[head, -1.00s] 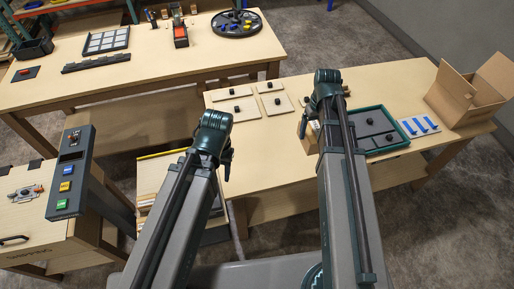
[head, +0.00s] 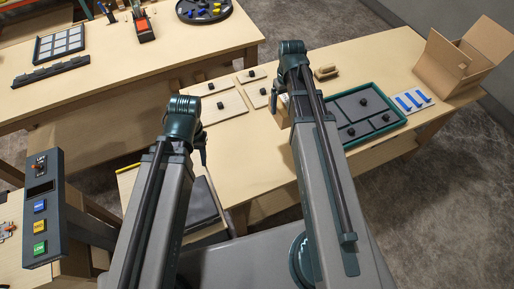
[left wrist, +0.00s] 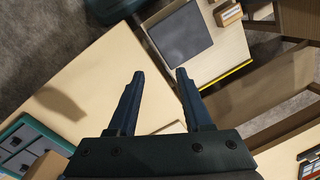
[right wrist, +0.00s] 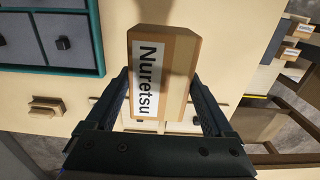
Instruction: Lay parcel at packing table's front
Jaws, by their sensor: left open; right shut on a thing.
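A tan cardboard parcel (right wrist: 160,72) with a white "Nuretsu" label is between the fingers of my right gripper (right wrist: 158,88), which is shut on it. In the head view the parcel (head: 285,104) shows only as a sliver beside my right arm, over the right-hand table (head: 255,140), apparently the packing table. I cannot tell whether the parcel touches the tabletop. My left gripper (left wrist: 160,78) is open and empty, over that table's left side; in the head view my left gripper (head: 201,143) is mostly hidden by its arm.
The right-hand table holds flat panels with black knobs (head: 220,107), a green-rimmed tray (head: 347,146), a small wooden block (head: 325,72), blue strips (head: 411,100) and an open carton (head: 455,75). A button console (head: 42,210) stands at left. Bare tabletop lies in front of the panels.

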